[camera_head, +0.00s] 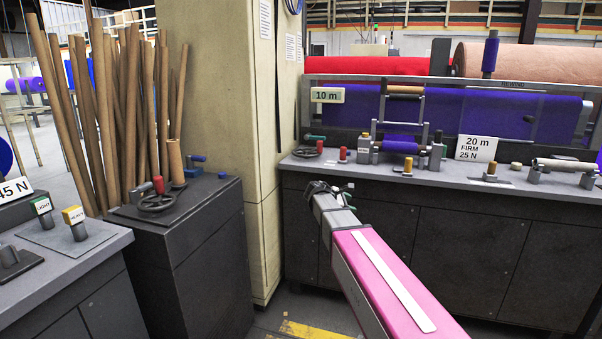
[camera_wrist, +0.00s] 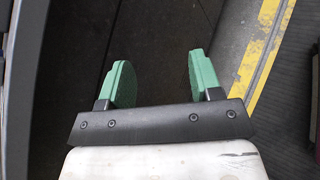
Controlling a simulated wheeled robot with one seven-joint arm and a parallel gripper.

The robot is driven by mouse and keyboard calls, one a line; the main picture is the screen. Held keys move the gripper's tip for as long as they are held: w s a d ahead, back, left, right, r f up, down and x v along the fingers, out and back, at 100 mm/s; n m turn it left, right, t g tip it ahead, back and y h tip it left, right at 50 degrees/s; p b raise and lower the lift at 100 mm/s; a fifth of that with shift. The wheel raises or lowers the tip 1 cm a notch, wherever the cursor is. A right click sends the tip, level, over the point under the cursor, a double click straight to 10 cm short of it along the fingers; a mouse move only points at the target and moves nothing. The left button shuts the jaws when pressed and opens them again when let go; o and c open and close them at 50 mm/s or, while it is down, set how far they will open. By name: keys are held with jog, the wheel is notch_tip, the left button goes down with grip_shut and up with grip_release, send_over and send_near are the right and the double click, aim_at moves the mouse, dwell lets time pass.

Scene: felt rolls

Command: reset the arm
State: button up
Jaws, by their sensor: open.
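My gripper (camera_wrist: 160,84) shows in the wrist view with its two green fingers spread apart and nothing between them. Below the fingers, that view shows dark floor and a yellow stripe. In the head view my arm reaches forward from the bottom right, with its pink and white link nearest. The gripper end (camera_head: 338,188) is in front of the dark cabinet (camera_head: 430,235), near the front edge of its grey worktop. The fingers are small and partly hidden there.
A beige pillar (camera_head: 212,90) stands left of the arm. At left, cardboard tubes (camera_head: 100,110) stand behind a dark cabinet with a handwheel (camera_head: 157,203). Yellow stripes (camera_head: 315,331) mark the floor.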

jog(key=s+f+m+g+y, duration=0.2)
jog(key=s+f+m+y, duration=0.3)
jog(key=s, duration=0.9)
jog(key=s+f+m+g+y, duration=0.3)
jog(key=s+f+m+y, duration=0.3)
jog(key=s+f+m, duration=0.6)
notch_tip(320, 180, down, 4)
jog(key=s, duration=0.2)
jog(key=shift+s+a+r+y, duration=0.15)
jog(key=shift+s+r+y, duration=0.15)
jog(key=shift+s, duration=0.1)
